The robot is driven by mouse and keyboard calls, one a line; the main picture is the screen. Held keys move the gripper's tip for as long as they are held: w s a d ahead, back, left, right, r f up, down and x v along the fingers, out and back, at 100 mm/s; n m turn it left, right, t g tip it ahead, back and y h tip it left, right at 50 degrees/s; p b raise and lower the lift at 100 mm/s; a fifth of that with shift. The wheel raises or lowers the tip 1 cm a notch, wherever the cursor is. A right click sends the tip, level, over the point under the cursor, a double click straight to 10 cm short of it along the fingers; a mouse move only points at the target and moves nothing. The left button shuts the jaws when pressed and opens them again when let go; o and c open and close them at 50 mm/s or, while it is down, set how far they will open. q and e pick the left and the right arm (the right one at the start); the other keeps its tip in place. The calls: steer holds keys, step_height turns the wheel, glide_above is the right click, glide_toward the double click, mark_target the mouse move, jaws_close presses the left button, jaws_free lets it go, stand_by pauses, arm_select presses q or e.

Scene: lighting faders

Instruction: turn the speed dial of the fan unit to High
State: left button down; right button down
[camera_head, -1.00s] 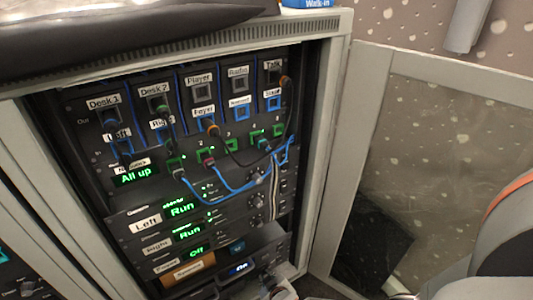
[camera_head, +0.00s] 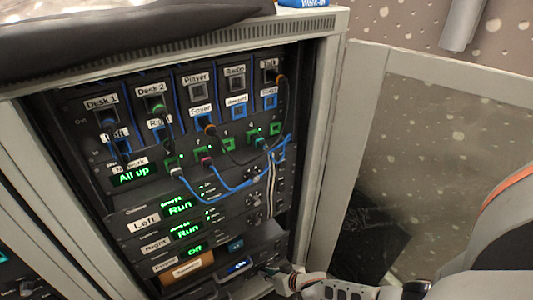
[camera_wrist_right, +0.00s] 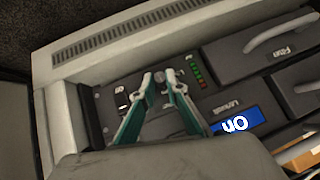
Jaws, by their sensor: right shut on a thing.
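The fan unit (camera_head: 238,267) is the low panel at the bottom of the rack, with a blue lit display reading On. The wrist view shows this display (camera_wrist_right: 235,124) upside down. My right gripper (camera_head: 268,268) is at the right end of the panel. In the wrist view, its two teal fingers (camera_wrist_right: 160,77) close in on a small grey dial (camera_wrist_right: 159,75), gripping it at its sides. The fingertips partly cover the dial, and I cannot read its setting. A green and red light strip (camera_wrist_right: 196,72) is beside it. My left gripper is not in view.
Above are units with green displays (camera_head: 182,207) reading Run and Off, and a patch panel with looping blue cables (camera_head: 225,192). An open door (camera_head: 345,120) stands right of the rack. In the wrist view, drawers with grey handles (camera_wrist_right: 280,33) lie to the right.

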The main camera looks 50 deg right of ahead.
steer(key=shift+s+d+f+y, duration=0.1)
steer(key=shift+y, duration=0.2)
stand_by(0.4)
steer(key=c, duration=2)
jaws_free()
steer(key=shift+v, duration=6)
steer(key=shift+f, duration=0.1)
